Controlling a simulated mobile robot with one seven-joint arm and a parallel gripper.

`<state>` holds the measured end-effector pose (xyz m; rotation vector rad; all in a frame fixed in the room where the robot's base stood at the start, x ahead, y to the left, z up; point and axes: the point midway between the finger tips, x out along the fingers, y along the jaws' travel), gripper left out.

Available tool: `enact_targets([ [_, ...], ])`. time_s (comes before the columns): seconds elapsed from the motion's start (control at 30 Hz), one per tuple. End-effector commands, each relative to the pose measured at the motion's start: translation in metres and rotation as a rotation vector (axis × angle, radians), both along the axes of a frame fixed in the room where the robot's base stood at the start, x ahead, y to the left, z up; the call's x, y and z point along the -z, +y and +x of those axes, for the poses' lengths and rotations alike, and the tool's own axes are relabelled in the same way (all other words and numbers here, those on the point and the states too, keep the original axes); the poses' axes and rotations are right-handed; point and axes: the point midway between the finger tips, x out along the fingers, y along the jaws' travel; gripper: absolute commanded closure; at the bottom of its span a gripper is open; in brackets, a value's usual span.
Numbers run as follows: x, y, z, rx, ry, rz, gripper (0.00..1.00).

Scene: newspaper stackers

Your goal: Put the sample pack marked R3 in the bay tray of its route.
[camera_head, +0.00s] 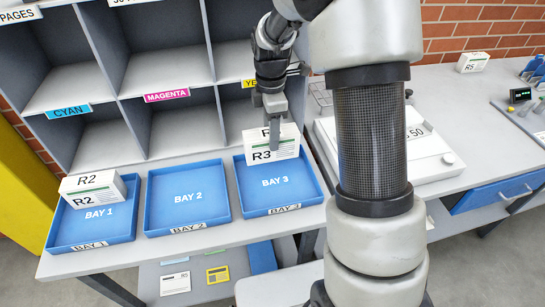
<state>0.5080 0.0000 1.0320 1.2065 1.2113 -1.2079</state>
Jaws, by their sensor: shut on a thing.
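The white sample pack marked R3 (285,152) is at the back of the blue tray marked BAY 3 (283,198), overlapping its rear rim in the picture. My gripper (273,132) points down from above and is shut on the R3 pack. A finger covers part of the pack's top and front. I cannot tell whether the pack touches the tray floor or hangs just above it. The BAY 2 tray (187,211) is empty. The BAY 1 tray (93,231) has a white pack marked R2 (86,197) at its back left.
A grey shelf unit with labels CYAN (68,111), MAGENTA (166,96) and a partly hidden yellow one stands behind the trays. A white scale-like device (440,160) is to the right. Cards lie on a lower shelf.

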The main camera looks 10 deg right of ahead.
Motion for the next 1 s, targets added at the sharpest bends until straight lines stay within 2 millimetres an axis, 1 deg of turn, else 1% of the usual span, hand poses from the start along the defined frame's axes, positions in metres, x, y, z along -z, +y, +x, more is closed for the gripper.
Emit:
enact_targets([
  [0.03,0.007,0.0,0.0,0.001,0.001,-0.001,0.98],
  [0.1,0.015,0.0,0.0,0.001,0.0,-0.001,0.98],
  [0.27,0.025,0.0,0.0,0.001,-0.002,0.0,0.98],
  [0.5,0.055,0.0,0.0,0.002,-0.001,0.0,0.98],
  [0.77,0.057,0.0,0.001,0.002,-0.003,0.0,0.98],
  [0.87,0.06,0.0,0.0,0.002,-0.003,0.0,0.98],
  [0.9,0.061,0.0,0.0,0.002,-0.001,0.0,0.58],
  [0.97,0.06,0.0,0.0,0.002,-0.001,0.0,0.48],
  [1.0,0.06,0.0,0.0,0.002,-0.001,0.0,0.41],
])
